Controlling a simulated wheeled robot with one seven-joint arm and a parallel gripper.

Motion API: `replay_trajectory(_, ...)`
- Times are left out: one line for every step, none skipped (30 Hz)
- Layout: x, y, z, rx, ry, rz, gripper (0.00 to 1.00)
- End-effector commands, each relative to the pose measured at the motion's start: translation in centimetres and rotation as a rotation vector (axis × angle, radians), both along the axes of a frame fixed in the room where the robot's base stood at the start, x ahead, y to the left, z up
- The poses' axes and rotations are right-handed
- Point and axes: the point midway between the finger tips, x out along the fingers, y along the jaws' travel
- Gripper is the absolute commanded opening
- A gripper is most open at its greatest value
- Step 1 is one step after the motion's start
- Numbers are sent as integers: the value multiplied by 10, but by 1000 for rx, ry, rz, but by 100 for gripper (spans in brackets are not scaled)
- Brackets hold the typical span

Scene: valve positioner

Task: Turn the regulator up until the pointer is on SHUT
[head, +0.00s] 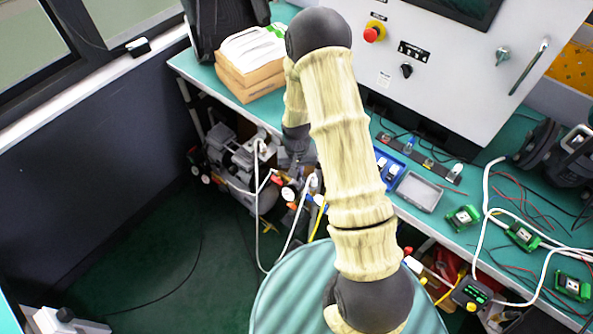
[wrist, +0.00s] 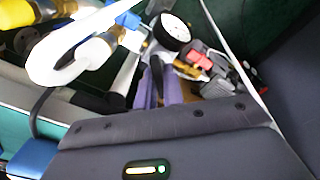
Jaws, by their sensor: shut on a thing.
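In the wrist view, the dark body of my gripper fills the bottom, with a lit green strip. Two purplish fingers of my gripper (wrist: 160,72) reach up from it and are close together, shut on what seems to be the regulator, whose knob is mostly hidden between them. A round white-faced dial with a black rim (wrist: 172,32) is just beyond the fingertips. Its pointer and the word SHUT are too small to read. In the head view, my arm bends down to the equipment under the bench, where a small dial (head: 290,193) shows. The fingers are hidden there.
A white hose (wrist: 55,62) loops close on the left in the wrist view, with brass and blue fittings. A red fitting (wrist: 200,60) lies right of the dial.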

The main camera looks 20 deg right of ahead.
Motion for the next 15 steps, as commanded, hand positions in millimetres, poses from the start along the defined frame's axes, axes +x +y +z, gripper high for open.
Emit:
replay_trajectory(1, -1, 1, -1, -2, -41, 0)
replay_trajectory(1, -1, 1, -1, -2, -63, 0)
replay_trajectory(1, -1, 1, -1, -2, -92, 0)
replay_trajectory(1, -1, 1, -1, -2, -112, 0)
replay_trajectory(1, -1, 1, -1, -2, -131, 0)
replay_trajectory(1, -1, 1, -1, -2, -153, 0)
replay_trajectory(1, -1, 1, -1, -2, -170, 0)
replay_trajectory(1, -1, 1, 0, -2, -184, 0)
replay_trajectory(1, -1, 1, -1, -2, -200, 0)
replay_trajectory(1, -1, 1, -1, -2, -211, 0)
replay_trajectory(1, -1, 1, -1, -2, -222, 0)
replay_trajectory(1, -2, 1, -1, -2, -235, 0)
replay_trajectory(1, -2, 1, -1, -2, -241, 0)
replay_trajectory(1, -2, 1, -2, -2, -247, 0)
replay_trajectory(1, -2, 1, -2, -3, -253, 0)
